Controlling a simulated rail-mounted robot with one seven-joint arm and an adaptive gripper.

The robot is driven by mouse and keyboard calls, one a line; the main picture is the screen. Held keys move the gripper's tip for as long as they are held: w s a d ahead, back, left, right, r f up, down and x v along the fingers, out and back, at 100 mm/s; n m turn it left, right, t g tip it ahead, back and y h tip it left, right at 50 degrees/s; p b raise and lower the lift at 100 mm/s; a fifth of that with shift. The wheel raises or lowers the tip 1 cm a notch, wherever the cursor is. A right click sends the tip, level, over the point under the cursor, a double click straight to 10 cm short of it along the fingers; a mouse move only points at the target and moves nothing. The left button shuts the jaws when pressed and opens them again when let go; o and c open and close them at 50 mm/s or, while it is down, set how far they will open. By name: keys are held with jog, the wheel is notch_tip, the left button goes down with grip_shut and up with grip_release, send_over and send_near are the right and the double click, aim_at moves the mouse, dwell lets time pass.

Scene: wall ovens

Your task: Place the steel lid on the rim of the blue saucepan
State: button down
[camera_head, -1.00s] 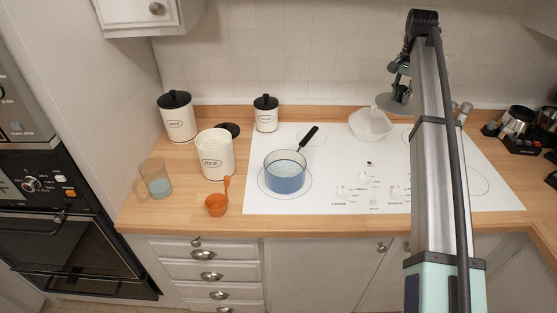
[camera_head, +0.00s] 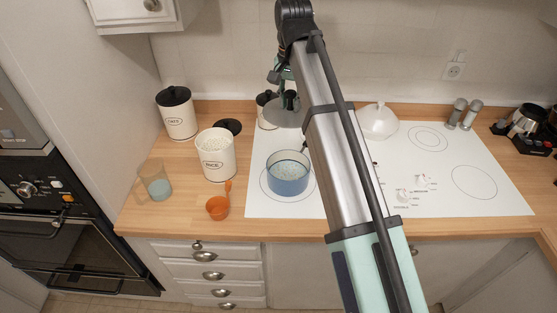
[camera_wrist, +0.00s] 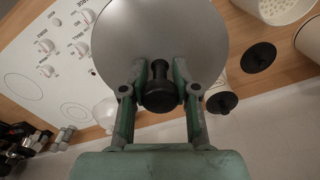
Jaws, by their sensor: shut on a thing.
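The steel lid (camera_wrist: 160,35) is a round grey disc with a black knob (camera_wrist: 160,88). My gripper (camera_wrist: 160,92) is shut on the knob in the wrist view. In the head view the lid (camera_head: 288,112) hangs in the air behind and above the saucepan, with my gripper (camera_head: 287,98) above it. The blue saucepan (camera_head: 288,184) stands open on the white cooktop, with pale contents inside. Its black handle is mostly hidden behind my arm. In the wrist view the lid hides whatever is beneath it, and the saucepan does not show.
A small rice jar (camera_head: 263,112) stands close behind the lid. An open white canister (camera_head: 216,155), orange scoop (camera_head: 218,207) and glass measuring cup (camera_head: 155,181) stand left of the saucepan. A white lidded dish (camera_head: 379,122) and shakers (camera_head: 465,114) are at the back right.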

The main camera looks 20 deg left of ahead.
jog(key=shift+s+f+b, duration=0.1)
jog(key=shift+f+b, duration=0.3)
jog(key=shift+f, duration=0.2)
notch_tip(320, 180, down, 19)
jog(key=p, duration=0.1)
jog(key=shift+r, duration=0.15)
jog(key=shift+d, duration=0.1)
jog(key=c, duration=0.9)
grip_release()
jog(key=shift+o, duration=0.2)
notch_tip(320, 180, up, 12)
jog(key=shift+r+b, duration=0.1)
jog(key=shift+b, duration=1.1)
